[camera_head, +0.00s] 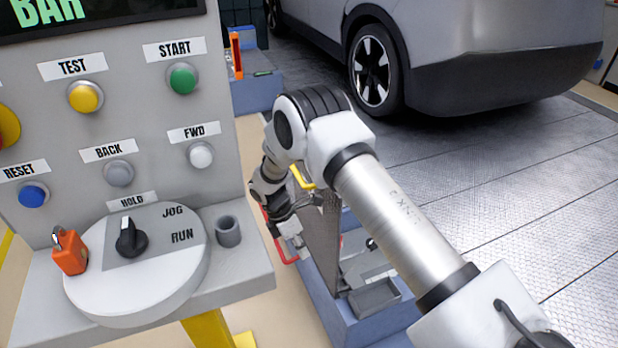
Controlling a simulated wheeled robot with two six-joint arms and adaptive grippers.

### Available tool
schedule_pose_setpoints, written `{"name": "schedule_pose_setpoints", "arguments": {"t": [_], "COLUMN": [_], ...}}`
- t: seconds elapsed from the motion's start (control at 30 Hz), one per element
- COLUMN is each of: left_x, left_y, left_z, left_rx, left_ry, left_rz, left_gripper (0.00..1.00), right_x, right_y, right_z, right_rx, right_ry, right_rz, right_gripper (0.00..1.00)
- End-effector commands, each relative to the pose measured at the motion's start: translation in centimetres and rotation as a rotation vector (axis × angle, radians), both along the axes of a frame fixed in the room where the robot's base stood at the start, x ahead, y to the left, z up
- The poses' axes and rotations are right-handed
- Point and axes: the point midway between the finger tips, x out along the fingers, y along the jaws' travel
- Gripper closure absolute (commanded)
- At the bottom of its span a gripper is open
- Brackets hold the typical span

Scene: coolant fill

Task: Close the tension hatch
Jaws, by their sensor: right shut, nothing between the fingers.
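A dark perforated panel (325,235), which looks like the tension hatch, stands steeply upright over a blue base unit (322,300) right of the control panel. My right arm reaches over it from the lower right. My right gripper (290,232) is shut and empty on the left side of the panel, close to a red bar handle (284,258). I cannot tell whether the gripper touches the panel or the handle. The arm hides part of the panel and the unit behind it. My left gripper is not in view.
A control panel (226,130) with buttons fills the left. Its shelf carries a selector dial (135,245), an orange padlock (69,252) and a grey cup (229,231). A grey tray (375,298) sits on the blue unit. A car (480,60) stands behind; the floor at right is clear.

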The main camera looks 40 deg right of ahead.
Motion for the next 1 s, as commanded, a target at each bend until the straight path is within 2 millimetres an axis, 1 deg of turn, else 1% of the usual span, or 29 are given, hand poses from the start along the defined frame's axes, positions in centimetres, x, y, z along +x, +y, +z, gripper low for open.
{"name": "schedule_pose_setpoints", "arguments": {"t": [0.03, 0.07, 0.1, 0.13, 0.2, 0.23, 0.3, 0.37, 0.4, 0.57, 0.67, 0.97, 1.0], "left_x": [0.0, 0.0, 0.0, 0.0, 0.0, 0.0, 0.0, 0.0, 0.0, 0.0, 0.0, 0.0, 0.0], "left_y": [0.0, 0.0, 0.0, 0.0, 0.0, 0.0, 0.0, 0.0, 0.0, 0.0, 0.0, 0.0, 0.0], "left_z": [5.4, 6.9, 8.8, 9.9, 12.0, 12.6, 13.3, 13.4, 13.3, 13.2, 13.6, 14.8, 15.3], "left_rx": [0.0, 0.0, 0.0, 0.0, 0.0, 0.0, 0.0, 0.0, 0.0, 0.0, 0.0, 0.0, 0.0], "left_ry": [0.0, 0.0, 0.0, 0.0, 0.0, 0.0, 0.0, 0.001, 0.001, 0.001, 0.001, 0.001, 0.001], "left_rz": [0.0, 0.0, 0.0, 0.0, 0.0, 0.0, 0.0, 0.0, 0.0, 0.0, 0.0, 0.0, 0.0], "left_gripper": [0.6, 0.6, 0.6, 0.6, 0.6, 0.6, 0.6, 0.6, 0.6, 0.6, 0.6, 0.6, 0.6], "right_x": [3.9, 5.9, 8.3, 9.9, 11.9, 12.1, 12.3, 12.4, 12.5, 12.3, 12.2, 11.7, 11.6], "right_y": [-1.2, -1.9, -2.6, -3.0, -3.5, -3.5, -3.6, -3.6, -3.7, -4.1, -4.6, -6.3, -7.2], "right_z": [8.7, 12.2, 16.4, 19.1, 23.6, 24.7, 26.2, 26.7, 26.6, 24.7, 22.9, 16.6, 17.1], "right_rx": [-0.023, -0.038, -0.055, -0.061, -0.064, -0.064, -0.061, -0.061, -0.061, -0.061, -0.061, -0.061, -0.061], "right_ry": [-0.057, -0.094, -0.152, -0.198, -0.265, -0.275, -0.286, -0.294, -0.295, -0.294, -0.293, -0.293, -0.297], "right_rz": [0.017, 0.02, 0.014, 0.011, 0.003, -0.001, -0.004, -0.005, -0.005, -0.005, -0.005, -0.006, -0.009], "right_gripper": [1.0, 1.0, 1.0, 1.0, 1.0, 1.0, 1.0, 1.0, 1.0, 1.0, 1.0, 1.0, 1.0]}}
